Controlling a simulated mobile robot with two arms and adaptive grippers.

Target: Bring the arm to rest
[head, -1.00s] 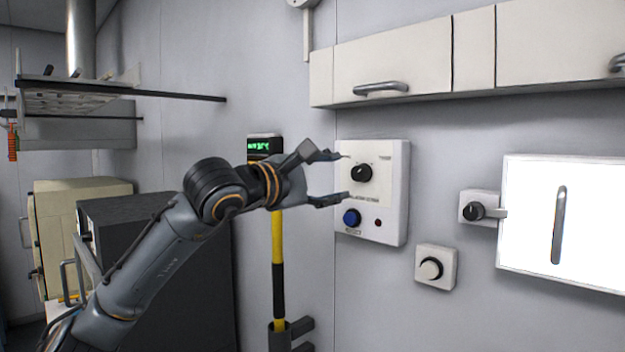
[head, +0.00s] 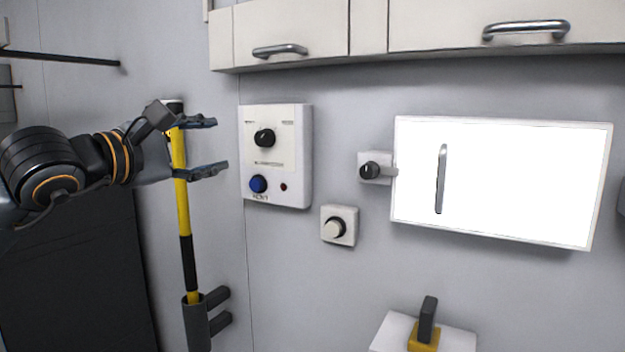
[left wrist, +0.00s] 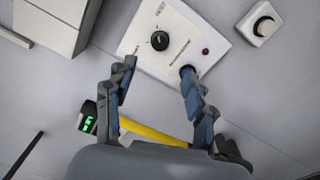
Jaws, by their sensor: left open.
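My left gripper (head: 220,144) is open and empty at the left of the head view, its fingers pointing right. It is in front of the yellow-and-black pole and left of a white control panel (head: 302,150). The panel has a black knob (head: 265,138), a blue button (head: 258,184) and a small dark red light. In the left wrist view the open fingers (left wrist: 158,66) point toward the same panel (left wrist: 165,62), with one fingertip overlapping the blue button's place. I cannot tell the exact gap. My right gripper is not in view.
The yellow pole (head: 182,210) stands in a dark wall holder (head: 197,325). Wall cabinets (head: 310,28) hang above. A round-knob switch (head: 339,226), a black latch knob (head: 370,171) and a bright white door (head: 510,180) are right. A white box with a dark handle (head: 428,318) is below.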

